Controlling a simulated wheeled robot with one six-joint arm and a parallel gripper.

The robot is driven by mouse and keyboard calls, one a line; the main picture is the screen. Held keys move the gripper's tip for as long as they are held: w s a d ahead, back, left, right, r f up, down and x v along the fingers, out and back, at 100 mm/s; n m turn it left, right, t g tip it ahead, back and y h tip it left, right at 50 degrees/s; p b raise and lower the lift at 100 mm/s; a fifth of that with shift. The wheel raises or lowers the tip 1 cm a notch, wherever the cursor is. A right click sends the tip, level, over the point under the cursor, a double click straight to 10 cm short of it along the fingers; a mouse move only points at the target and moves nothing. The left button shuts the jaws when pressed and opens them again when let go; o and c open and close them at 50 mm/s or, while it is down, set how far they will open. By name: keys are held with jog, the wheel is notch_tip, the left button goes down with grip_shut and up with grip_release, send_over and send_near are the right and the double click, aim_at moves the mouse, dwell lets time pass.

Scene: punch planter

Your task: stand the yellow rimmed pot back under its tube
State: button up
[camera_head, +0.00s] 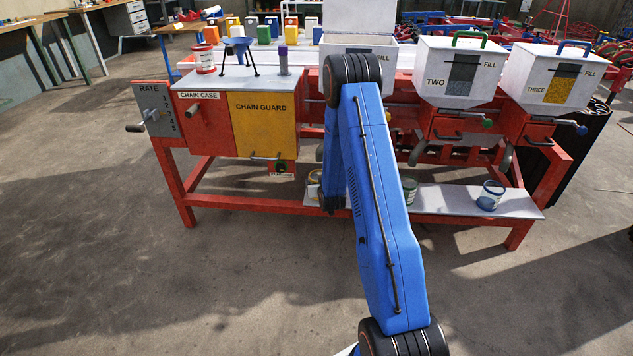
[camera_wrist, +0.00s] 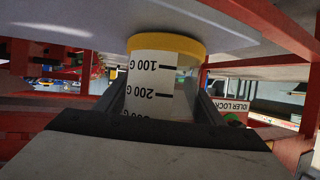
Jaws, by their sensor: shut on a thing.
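The yellow rimmed pot (camera_wrist: 160,80) fills the middle of the wrist view, white with a yellow band and black gram marks that read upside down in the picture. My gripper (camera_wrist: 160,100) is shut on it, with a dark finger along each side. The yellow band lies at the picture's top, by a pale shelf-like surface; I cannot tell whether they touch. In the head view a bit of yellow and white (camera_head: 313,190) shows left of my blue arm, over the low shelf (camera_head: 450,200). My arm hides the gripper and the tube above there.
A blue-marked pot (camera_head: 489,195) stands on the shelf's right part, and a dark green one (camera_head: 409,190) just right of my arm. Red frame legs (camera_head: 174,190) and hoppers (camera_head: 460,75) surround the shelf. An "IDLER LOCK" label (camera_wrist: 237,107) is close by. The floor in front is clear.

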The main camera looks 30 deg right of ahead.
jog(key=shift+f, duration=0.1)
jog(key=o, duration=1.2)
jog(key=shift+o, duration=0.2)
